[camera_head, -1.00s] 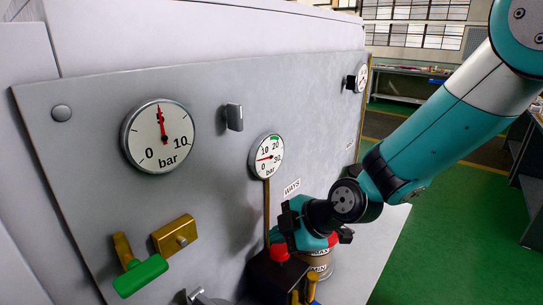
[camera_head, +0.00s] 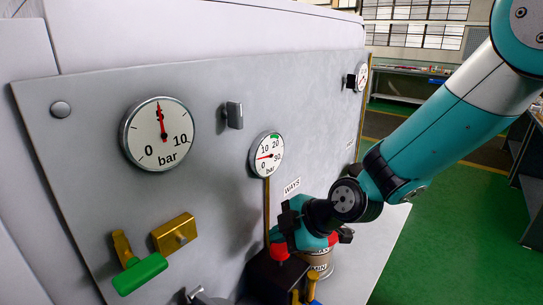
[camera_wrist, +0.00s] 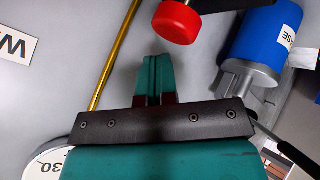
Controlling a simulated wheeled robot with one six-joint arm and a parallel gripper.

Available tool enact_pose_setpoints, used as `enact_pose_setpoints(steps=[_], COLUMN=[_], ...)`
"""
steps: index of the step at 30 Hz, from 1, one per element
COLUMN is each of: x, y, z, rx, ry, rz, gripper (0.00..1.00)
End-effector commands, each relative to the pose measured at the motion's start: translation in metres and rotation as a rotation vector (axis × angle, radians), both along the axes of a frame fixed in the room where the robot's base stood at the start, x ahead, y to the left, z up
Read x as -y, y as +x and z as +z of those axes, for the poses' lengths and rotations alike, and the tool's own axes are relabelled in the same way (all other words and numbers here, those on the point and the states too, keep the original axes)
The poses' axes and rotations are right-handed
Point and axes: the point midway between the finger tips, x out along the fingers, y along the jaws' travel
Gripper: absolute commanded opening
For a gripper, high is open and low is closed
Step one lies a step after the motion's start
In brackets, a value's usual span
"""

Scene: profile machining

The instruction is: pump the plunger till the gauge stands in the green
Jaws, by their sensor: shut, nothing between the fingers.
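The small round gauge (camera_head: 267,155) is on the grey panel, marked 0 to 30 bar. A green band lies along its upper right rim, near 20. Its red needle points left, between 0 and 10, outside the green. The plunger's red knob (camera_head: 279,252) stands on a dark block below the gauge. In the wrist view the knob (camera_wrist: 177,22) lies past the fingertips, slightly to the right, with a visible gap in the picture. My gripper (camera_wrist: 157,62) is shut and empty. In the head view its fingers are mostly hidden by my wrist, close to the knob.
A larger gauge (camera_head: 158,134), a green-handled brass valve (camera_head: 139,274) and a dark knob (camera_head: 234,115) are at left. A brass pipe (camera_head: 267,207) runs below the small gauge. A blue cylinder (camera_wrist: 264,40) is right of my fingers, and a can (camera_head: 320,264) stands behind the block.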

Motion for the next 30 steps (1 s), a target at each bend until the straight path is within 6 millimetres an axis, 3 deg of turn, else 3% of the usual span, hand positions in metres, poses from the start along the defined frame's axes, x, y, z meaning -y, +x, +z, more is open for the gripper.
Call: enact_pose_setpoints(steps=[30], x=[0.0001], y=[0.0008], z=[-0.0114], rx=[0.0], ry=[0.0], rz=[0.0], gripper=[0.0])
